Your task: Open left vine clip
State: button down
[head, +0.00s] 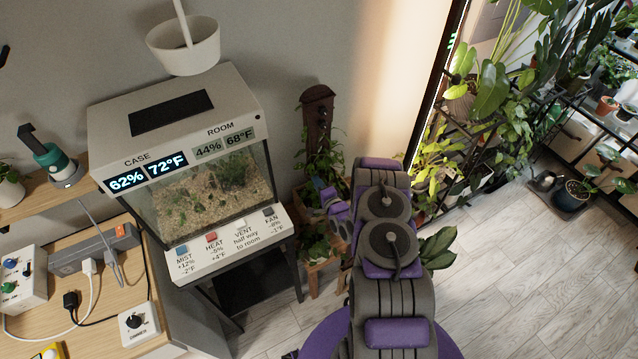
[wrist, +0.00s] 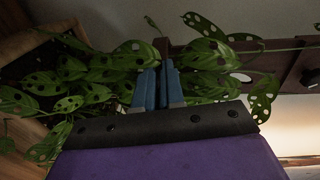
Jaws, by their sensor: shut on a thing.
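A vine with leaves full of holes (wrist: 205,55) spreads across the wrist view, in front of a dark brown wooden post (wrist: 285,62). In the head view the post (head: 318,112) stands against the wall, with the vine (head: 318,160) around its lower part. My gripper (wrist: 158,68) has its two blue fingers close together among the leaves, in front of the post. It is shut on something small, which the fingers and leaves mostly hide. The left vine clip is not clearly visible. In the head view my gripper (head: 322,190) is at the vine, partly behind my arm.
A glass plant case (head: 212,190) with displays and buttons stands left of my arm. A wooden bench (head: 85,275) holds a power strip and a dial. Dense plants on racks (head: 520,110) stand at the right. The plank floor (head: 520,270) is clear at the lower right.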

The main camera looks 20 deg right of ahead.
jog(key=shift+s+a+f, duration=0.1)
jog(key=shift+a+f, duration=0.15)
jog(key=shift+a, duration=0.05)
jog(key=c, duration=1.2)
grip_release()
jog(key=shift+w, duration=0.2)
jog(key=shift+o, duration=1.2)
jog(key=shift+d+r, duration=0.1)
jog(key=shift+d, duration=0.2)
jog(key=s+d+r+p, duration=0.1)
jog(key=s+r+p, duration=0.1)
jog(key=s, duration=1.5)
jog(key=shift+d+p, duration=0.15)
jog(key=shift+p, duration=0.4)
jog(key=shift+s, duration=0.1)
